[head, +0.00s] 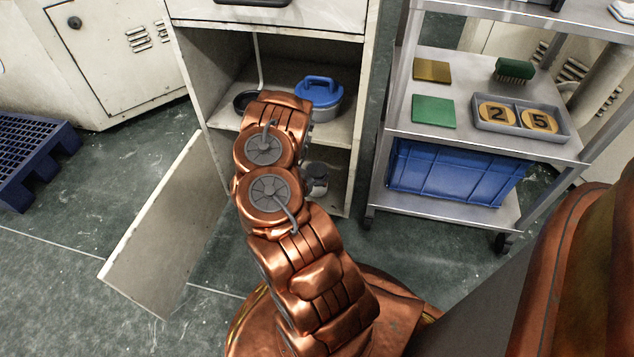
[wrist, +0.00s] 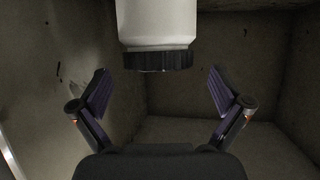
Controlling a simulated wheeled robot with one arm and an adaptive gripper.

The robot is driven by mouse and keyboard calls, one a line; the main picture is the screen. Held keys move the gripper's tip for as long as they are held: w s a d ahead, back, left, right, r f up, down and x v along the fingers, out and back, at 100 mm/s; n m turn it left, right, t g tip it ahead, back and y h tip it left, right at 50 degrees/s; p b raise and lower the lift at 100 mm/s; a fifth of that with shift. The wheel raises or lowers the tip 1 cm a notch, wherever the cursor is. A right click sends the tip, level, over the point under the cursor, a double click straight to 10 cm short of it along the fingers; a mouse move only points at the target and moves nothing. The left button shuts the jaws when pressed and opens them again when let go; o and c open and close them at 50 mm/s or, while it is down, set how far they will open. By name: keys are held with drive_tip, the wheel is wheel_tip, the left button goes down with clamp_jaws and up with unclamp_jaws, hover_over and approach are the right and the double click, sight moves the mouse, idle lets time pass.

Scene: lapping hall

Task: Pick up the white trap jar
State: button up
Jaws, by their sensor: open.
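The white trap jar (wrist: 158,22) shows at the top centre of the wrist view. It has a smooth white body and a black ribbed band at the end towards me; its far end is cut off by the frame. My gripper (wrist: 160,75) is open, with one dark finger on each side below the jar in the picture. Clear gaps show between the fingers and the jar, and nothing is held.
The open cabinet (head: 195,65) has a shelf with a blue-lidded pot (head: 319,92). Its door (head: 165,225) hangs open at the left. A metal cart (head: 455,140) stands close at the right, with a blue crate (head: 455,175) below. A blue pallet (head: 35,160) lies far left.

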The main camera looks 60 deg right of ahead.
sight(316, 170)
drive_tip(key=b+x, duration=0.1)
drive_tip(key=x, duration=0.2)
drive_tip(key=shift+d+f, duration=0.15)
drive_tip(key=shift+d, duration=0.2)
drive_tip(key=c, duration=1.7)
